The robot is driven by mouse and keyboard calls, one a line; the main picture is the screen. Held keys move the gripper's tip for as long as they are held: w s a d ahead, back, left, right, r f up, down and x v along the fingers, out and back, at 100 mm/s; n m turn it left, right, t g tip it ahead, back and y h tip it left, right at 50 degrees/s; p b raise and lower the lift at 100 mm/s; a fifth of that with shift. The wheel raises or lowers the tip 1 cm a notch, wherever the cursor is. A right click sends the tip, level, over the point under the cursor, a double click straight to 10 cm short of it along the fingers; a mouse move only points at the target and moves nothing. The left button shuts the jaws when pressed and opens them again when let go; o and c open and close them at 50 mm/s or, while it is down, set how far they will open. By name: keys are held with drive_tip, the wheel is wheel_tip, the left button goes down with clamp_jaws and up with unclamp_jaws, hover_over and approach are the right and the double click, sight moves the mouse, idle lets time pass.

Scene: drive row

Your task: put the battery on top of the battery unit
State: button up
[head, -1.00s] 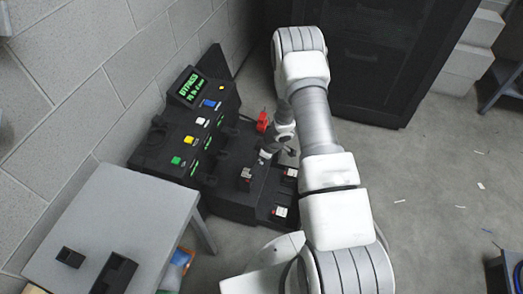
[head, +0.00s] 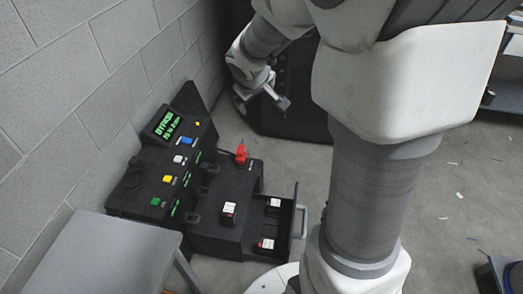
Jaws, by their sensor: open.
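The battery unit (head: 207,236) is a black console against the wall with a sloped panel and a lower flat top. A small dark battery with a white and red top (head: 229,209) stands on that flat top, near the open drawer. Two similar batteries, one farther back (head: 273,205) and one nearer (head: 266,243), sit in the drawer (head: 289,222) at the unit's right side. My gripper (head: 262,102) is open, appears empty, and is raised above and behind the unit, apart from the batteries.
A red handle or switch (head: 241,153) stands up from the unit's far end. The panel has a green-lit display (head: 176,126) and coloured buttons. A grey table (head: 100,255) stands at the lower left. A dark cabinet (head: 292,105) is behind; the floor to the right is mostly clear.

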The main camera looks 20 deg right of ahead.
drive_tip(key=s+a+r+m+y, duration=0.1)
drive_tip(key=s+a+r, duration=0.3)
drive_tip(key=s, duration=0.8)
drive_tip(key=s+a+r+m+g+y, duration=0.1)
drive_tip(key=s+a+r, duration=0.3)
drive_tip(key=s, duration=0.9)
drive_tip(key=shift+a+m+y, duration=0.6)
drive_tip(key=shift+m+y, duration=0.1)
